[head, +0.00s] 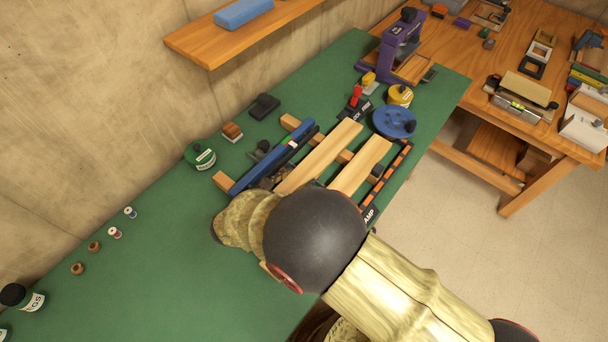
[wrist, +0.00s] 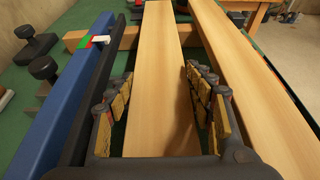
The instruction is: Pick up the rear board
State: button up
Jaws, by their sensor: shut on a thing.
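The rear board (head: 318,157) is a long pale plank lying across wooden bearers on the green bench top. In the wrist view the rear board (wrist: 156,60) runs away from me between the padded fingers of my gripper (wrist: 158,95). My gripper is shut on it, one finger along each side. In the head view my wrist hides the fingers and the board's near end. A matching front board (head: 360,167) lies parallel on the right, outside the fingers; it also shows in the wrist view (wrist: 245,75).
A blue bar (head: 272,158) runs close along the left of the rear board. An orange-marked black rail (head: 388,175) lies right of the front board. A blue disc (head: 394,122), a yellow tin (head: 399,95) and a green tin (head: 200,155) stand nearby. A wall shelf (head: 235,35) overhangs the back.

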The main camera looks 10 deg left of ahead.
jog(key=c, duration=0.6)
jog(key=shift+o, duration=0.2)
jog(key=shift+r, duration=0.1)
